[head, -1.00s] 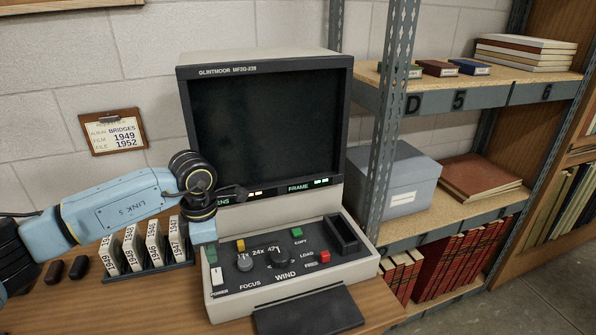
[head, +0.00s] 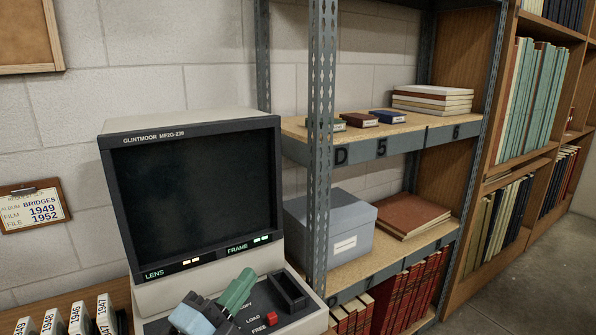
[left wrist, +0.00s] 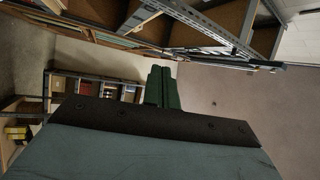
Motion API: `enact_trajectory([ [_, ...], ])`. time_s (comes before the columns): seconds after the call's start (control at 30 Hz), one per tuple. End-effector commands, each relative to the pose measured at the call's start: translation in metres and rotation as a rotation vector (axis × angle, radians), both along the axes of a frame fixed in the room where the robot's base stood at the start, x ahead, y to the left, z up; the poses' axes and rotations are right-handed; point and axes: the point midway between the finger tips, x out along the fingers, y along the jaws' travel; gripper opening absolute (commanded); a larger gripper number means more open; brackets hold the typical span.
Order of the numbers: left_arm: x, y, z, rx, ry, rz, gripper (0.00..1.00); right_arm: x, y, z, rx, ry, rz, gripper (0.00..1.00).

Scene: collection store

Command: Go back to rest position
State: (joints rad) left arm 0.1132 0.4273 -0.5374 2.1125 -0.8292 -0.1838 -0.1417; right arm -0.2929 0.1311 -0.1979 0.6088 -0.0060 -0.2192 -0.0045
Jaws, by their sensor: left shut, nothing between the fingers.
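My left gripper (head: 244,279) shows at the bottom of the head view, in front of the microfilm reader's control panel. Its green fingers are together and hold nothing, and they point up and to the right. Whether it touches the panel cannot be told. The blue-grey wrist hides much of the panel's left side. In the left wrist view the green fingers (left wrist: 163,87) also show, side by side and closed, with no object between them. The right gripper is in neither view.
The microfilm reader (head: 195,195) stands on a wooden desk, with white film boxes (head: 80,316) to its left. A metal shelf post (head: 322,150) rises close on the right. The shelves hold a grey box (head: 335,235) and books. Open floor (head: 545,285) shows at far right.

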Motion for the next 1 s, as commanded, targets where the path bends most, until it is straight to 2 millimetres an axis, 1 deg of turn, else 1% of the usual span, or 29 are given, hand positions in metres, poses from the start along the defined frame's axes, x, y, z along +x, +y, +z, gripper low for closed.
enact_trajectory([
  [0.03,0.000,0.019,-0.014,-0.104,0.118,0.082,0.00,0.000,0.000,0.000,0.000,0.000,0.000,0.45],
  [0.07,0.000,0.031,-0.024,-0.161,0.187,0.133,0.00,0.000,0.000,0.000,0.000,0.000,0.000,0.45],
  [0.1,-0.002,0.047,-0.038,-0.234,0.284,0.198,0.00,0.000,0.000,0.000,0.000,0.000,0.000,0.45],
  [0.17,-0.009,0.068,-0.064,-0.336,0.432,0.295,0.00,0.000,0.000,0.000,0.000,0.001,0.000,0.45],
  [0.2,-0.017,0.081,-0.083,-0.401,0.534,0.357,0.00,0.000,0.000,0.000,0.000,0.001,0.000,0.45],
  [0.27,-0.034,0.099,-0.113,-0.489,0.690,0.450,0.00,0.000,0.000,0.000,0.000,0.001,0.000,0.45],
  [0.3,-0.048,0.109,-0.132,-0.540,0.793,0.510,0.00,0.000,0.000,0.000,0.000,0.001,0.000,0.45],
  [0.37,-0.071,0.119,-0.159,-0.607,0.941,0.591,0.00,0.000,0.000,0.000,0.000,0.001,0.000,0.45],
  [0.4,-0.088,0.124,-0.175,-0.644,1.031,0.638,0.00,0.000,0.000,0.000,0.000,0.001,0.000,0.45],
  [0.47,-0.112,0.129,-0.194,-0.686,1.150,0.699,0.00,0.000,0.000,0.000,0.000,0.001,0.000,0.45],
  [0.5,-0.127,0.131,-0.204,-0.710,1.224,0.734,0.00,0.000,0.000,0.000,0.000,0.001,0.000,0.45],
  [0.57,-0.150,0.134,-0.218,-0.737,1.324,0.784,0.00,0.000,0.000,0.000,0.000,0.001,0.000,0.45],
  [0.6,-0.165,0.134,-0.225,-0.755,1.388,0.813,0.00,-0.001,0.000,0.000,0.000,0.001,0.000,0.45],
  [0.67,-0.187,0.134,-0.234,-0.774,1.480,0.855,0.00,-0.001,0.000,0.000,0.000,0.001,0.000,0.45],
  [0.7,-0.201,0.134,-0.239,-0.785,1.535,0.879,0.00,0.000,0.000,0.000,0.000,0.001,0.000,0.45],
  [0.83,-0.248,0.132,-0.250,-0.812,1.718,0.955,0.00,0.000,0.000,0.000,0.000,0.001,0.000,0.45],
  [1.0,-0.236,0.131,-0.293,-0.797,1.729,0.965,0.00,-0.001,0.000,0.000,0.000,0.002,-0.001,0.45],
])
